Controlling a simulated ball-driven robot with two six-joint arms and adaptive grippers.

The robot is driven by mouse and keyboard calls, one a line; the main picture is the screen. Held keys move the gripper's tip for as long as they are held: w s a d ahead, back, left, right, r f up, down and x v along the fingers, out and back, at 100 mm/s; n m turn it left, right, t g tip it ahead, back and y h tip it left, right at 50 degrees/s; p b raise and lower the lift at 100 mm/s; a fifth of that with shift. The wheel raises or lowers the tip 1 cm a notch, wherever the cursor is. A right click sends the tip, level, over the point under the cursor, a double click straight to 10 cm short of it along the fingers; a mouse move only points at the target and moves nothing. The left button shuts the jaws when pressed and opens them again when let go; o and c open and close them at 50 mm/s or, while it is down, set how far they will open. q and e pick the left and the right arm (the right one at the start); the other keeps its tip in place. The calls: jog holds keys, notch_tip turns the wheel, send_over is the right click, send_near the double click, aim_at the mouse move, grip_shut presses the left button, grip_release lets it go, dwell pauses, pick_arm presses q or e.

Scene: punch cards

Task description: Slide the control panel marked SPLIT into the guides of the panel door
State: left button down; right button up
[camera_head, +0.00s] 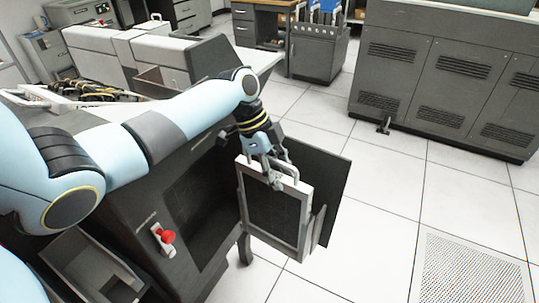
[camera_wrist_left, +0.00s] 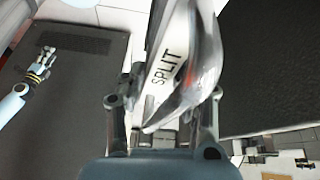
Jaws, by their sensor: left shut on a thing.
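The SPLIT control panel (camera_head: 273,215) is an upright dark plate in a pale grey frame with a handle on top. Its SPLIT label shows in the wrist view (camera_wrist_left: 167,66). My left gripper (camera_head: 274,178) is shut on the panel at its top handle; the fingers also show in the wrist view (camera_wrist_left: 163,112). The dark panel door (camera_head: 335,187) stands open close behind the panel, with a grey guide strip (camera_head: 317,232) at its lower right. I cannot tell whether the panel's lower edge is inside the guides. My right gripper (camera_wrist_left: 47,57) appears small in the wrist view, its fingers unclear.
The dark cabinet (camera_head: 135,215) has an open front and a red-knobbed switch (camera_head: 166,237). An open grey bin (camera_head: 95,275) is at lower left. Grey cabinets (camera_head: 440,75) stand at the back right. The tiled floor on the right is clear.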

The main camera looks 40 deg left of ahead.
pick_arm(q)
jog(key=shift+w+a+r, duration=0.3)
jog(key=shift+a+r, duration=0.05)
jog(key=shift+a, duration=0.1)
jog(key=shift+f, duration=0.15)
